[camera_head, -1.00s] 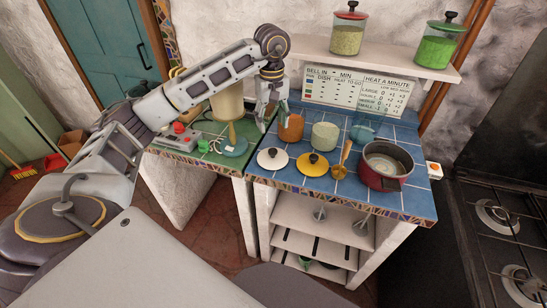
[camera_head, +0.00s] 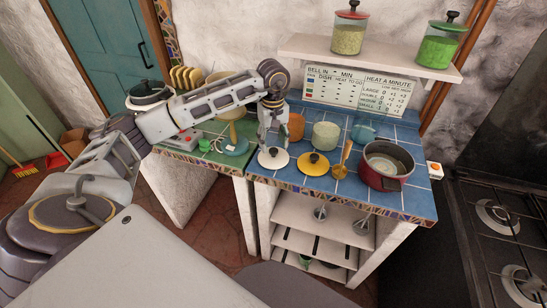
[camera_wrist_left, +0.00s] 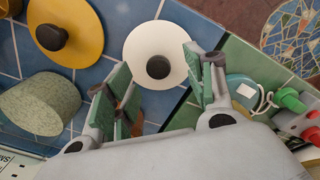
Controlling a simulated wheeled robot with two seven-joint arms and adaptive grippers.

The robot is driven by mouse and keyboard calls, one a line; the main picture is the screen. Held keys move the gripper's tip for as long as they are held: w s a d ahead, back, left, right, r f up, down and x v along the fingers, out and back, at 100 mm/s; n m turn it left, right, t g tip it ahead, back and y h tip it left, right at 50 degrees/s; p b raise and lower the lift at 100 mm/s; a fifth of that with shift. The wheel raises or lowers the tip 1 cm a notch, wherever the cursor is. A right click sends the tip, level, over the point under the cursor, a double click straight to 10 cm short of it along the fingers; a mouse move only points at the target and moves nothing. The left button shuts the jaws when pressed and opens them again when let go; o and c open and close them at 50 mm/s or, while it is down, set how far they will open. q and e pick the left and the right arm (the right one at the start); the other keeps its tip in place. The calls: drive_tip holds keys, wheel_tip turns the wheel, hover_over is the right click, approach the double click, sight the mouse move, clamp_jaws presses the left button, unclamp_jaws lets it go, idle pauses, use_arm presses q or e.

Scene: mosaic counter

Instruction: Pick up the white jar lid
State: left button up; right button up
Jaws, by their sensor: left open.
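The white jar lid (camera_head: 273,164) with a dark round knob lies flat near the front left of the blue-tiled counter. In the left wrist view the white lid (camera_wrist_left: 150,38) shows just beyond the fingertips, its knob roughly between them. My left gripper (camera_head: 268,146) points down just above and behind the lid. In the wrist view the left gripper (camera_wrist_left: 160,78) is open with nothing between its fingers. One finger overlaps the lid's right edge in that view; I cannot tell whether it touches. My right gripper is not in view.
A yellow lid (camera_head: 315,170) lies close to the right of the white one. A pale green jar (camera_head: 325,136), an orange jar (camera_head: 296,127) and a red pot (camera_head: 385,176) stand on the blue counter (camera_head: 408,205).

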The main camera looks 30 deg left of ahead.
sight(273, 149)
use_arm(q)
drive_tip(key=shift+f, duration=0.15)
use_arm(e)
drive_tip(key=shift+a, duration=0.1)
use_arm(q)
drive_tip(key=shift+w+a+f+p, duration=0.1)
drive_tip(key=shift+w+f+p, duration=0.1)
drive_tip(key=shift+f, duration=0.75)
drive_tip(key=shift+w+f+p, duration=0.1)
drive_tip(key=shift+f+p, duration=0.1)
drive_tip(key=shift+f, duration=1.3)
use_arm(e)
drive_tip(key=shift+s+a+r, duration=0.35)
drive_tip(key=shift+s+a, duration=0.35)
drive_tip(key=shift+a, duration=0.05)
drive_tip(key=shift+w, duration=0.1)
